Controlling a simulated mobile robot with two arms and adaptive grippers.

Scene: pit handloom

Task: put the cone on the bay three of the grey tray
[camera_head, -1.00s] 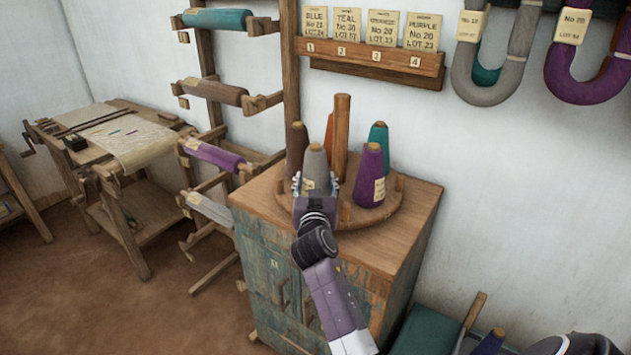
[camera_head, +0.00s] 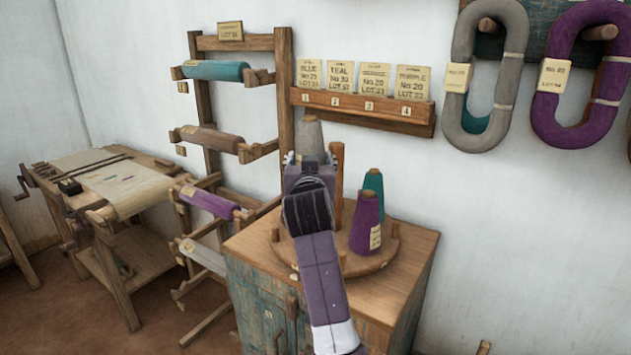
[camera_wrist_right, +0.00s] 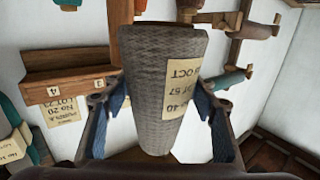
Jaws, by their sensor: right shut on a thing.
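My right gripper (camera_head: 307,160) is shut on a grey cone (camera_head: 309,136) and holds it upright, raised above the round wooden stand (camera_head: 385,250) on the cabinet. In the right wrist view the grey cone (camera_wrist_right: 160,85) sits between the two blue-padded fingers, with a cream label on its side. I see no grey tray in these views. My left gripper is not in view.
A purple cone (camera_head: 366,224) and a teal cone (camera_head: 374,188) stand on the stand, right of its wooden post (camera_head: 337,175). A card rack (camera_head: 362,105) is on the wall behind. A roller rack (camera_head: 208,140) and a work table (camera_head: 115,190) stand left.

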